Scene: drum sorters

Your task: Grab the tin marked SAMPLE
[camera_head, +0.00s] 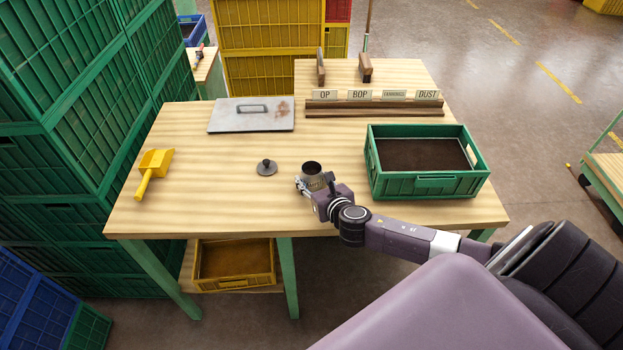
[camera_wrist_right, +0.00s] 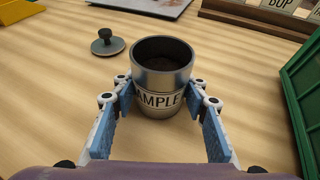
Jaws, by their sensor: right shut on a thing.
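The tin (camera_head: 312,169) is a grey metal cylinder without its lid, upright on the wooden table. In the right wrist view the tin (camera_wrist_right: 162,75) shows dark contents and a label reading "AMPLE", its first letter hidden by a finger. My right gripper (camera_wrist_right: 166,105) is around the tin, one blue-padded finger on each side, shut on it. In the head view my right gripper (camera_head: 314,187) reaches the tin from the front right. A small round lid with a knob (camera_head: 266,168) lies on the table left of the tin. My left gripper is not in view.
A green crate (camera_head: 428,181) with dark contents stands right of the tin. A metal plate with a handle (camera_head: 251,114) lies behind. A yellow scoop (camera_head: 153,172) is at the left. Labelled cards stand in a wooden rack (camera_head: 374,108) at the back.

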